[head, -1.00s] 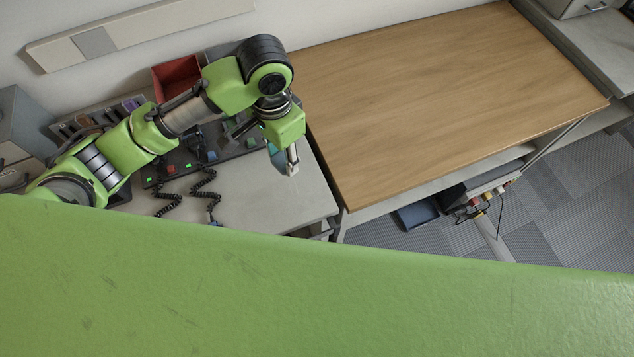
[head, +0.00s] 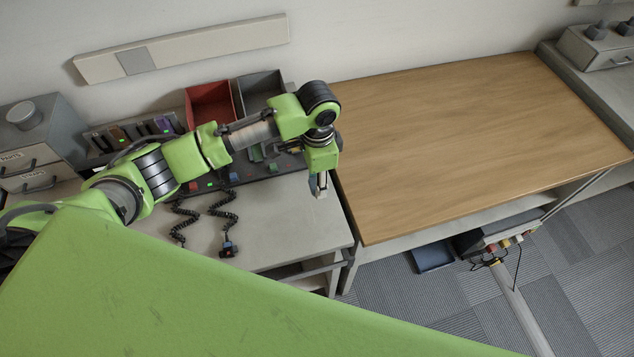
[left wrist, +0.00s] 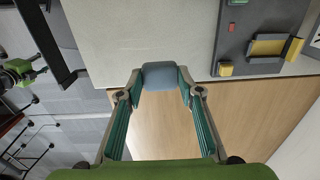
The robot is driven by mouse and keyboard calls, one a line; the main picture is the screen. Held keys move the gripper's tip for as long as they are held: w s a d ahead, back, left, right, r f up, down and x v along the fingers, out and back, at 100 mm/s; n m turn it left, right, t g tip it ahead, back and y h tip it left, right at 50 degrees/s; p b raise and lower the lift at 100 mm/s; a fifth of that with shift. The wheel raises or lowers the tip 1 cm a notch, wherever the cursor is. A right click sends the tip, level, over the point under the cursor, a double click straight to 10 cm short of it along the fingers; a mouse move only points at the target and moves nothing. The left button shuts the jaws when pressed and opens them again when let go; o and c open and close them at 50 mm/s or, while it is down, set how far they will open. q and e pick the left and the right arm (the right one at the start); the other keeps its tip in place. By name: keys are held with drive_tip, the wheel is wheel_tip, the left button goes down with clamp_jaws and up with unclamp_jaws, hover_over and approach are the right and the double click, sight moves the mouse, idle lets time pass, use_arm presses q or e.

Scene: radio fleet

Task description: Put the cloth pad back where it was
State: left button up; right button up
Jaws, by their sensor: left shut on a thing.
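The cloth pad is the blue-grey block (left wrist: 160,75) pinched between my left fingertips in the left wrist view. My left gripper (head: 320,190) is shut on it and points down over the right end of the grey bench (head: 290,226), beside the wooden table's left edge. The pad is too small in the head view to make out clearly. In the left wrist view the left gripper (left wrist: 160,78) has the bench's pale top and the wooden surface behind it. I cannot tell its height above the bench. My right gripper is not in view.
A dark charging unit (head: 258,168) with coiled cords and a small handset (head: 229,250) lies on the bench. Red (head: 208,104) and grey (head: 262,88) bins stand behind. The wooden table (head: 470,135) is bare. A grey drawer cabinet (head: 40,140) is at left.

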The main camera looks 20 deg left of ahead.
use_arm(q)
drive_tip(key=shift+w+a+f, duration=0.25)
drive_tip(key=shift+w+f, duration=0.45)
drive_tip(key=shift+f, duration=0.2)
drive_tip(key=shift+w+f, duration=0.1)
drive_tip(key=shift+f, duration=1.55)
drive_tip(key=o, duration=1)
drive_tip(key=shift+f, duration=0.1)
drive_tip(key=shift+o, duration=0.2)
wheel_tip(320, 180, up, 12)
drive_tip(key=shift+r+b, duration=0.15)
drive_tip(key=shift+b, duration=0.35)
